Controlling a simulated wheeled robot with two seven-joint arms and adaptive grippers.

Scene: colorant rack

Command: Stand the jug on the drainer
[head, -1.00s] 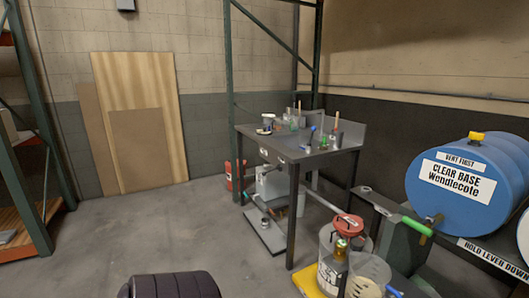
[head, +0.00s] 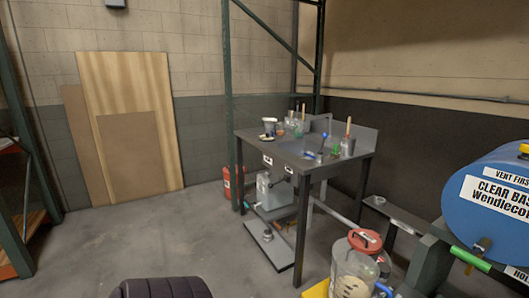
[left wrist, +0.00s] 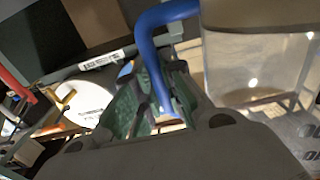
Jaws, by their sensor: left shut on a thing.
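The jug is see-through with a blue handle. In the left wrist view its body (left wrist: 255,60) fills the upper right, and the handle (left wrist: 147,50) curves down between the fingers. My left gripper (left wrist: 165,115) is shut on this handle. In the head view only a small blue bit (head: 384,289), probably the handle, shows at the bottom edge; the left gripper is not clear there. My right gripper is in neither view. I cannot make out the drainer for certain.
A grey metal workbench (head: 285,150) holds jars, brushes and small tools. A blue drum (head: 490,205) is at right. The floor (head: 110,250) at left is clear.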

